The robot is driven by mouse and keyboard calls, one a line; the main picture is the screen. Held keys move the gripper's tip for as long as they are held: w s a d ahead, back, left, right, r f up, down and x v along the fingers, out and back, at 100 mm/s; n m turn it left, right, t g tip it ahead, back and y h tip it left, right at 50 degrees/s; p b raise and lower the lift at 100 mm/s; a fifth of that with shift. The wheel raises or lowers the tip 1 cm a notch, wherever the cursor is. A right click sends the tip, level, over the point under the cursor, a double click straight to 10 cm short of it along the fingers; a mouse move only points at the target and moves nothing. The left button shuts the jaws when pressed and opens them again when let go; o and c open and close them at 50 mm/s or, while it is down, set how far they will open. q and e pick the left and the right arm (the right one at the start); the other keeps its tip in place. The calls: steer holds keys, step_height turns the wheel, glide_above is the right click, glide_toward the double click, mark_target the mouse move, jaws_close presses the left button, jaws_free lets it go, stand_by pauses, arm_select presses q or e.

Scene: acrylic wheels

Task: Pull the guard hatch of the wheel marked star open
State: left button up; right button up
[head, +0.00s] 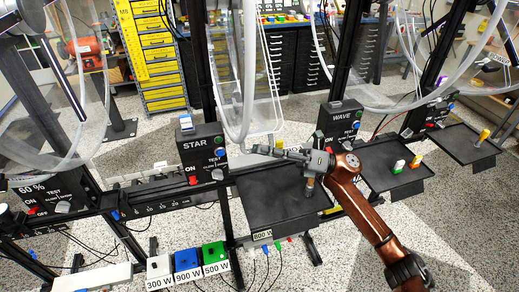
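The black control box marked STAR (200,152) sits on a dark post left of the middle, with a red ON knob, a blue button and a white knob. Clear acrylic panels (267,85) rise above and to the right of this box; they look like the wheel's guard, seen nearly edge-on. I cannot tell the hatch's edge or handle. My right gripper (265,149) is below these panels, right of the STAR box and above a black tray, apart from the box. Its fingers point left; their gap is unclear. My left gripper is not in view.
The black tray (270,207) lies below my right gripper. The WAVE box (340,121) stands close on the right, with another tray (385,178) beside it. White, blue (187,264) and green blocks stand at the front. Cables lie on the floor.

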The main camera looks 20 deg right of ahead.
steer(key=v, duration=1)
steer(key=shift+d, duration=0.25)
steer(key=shift+s+f, duration=0.1)
steer(key=shift+s, duration=0.05)
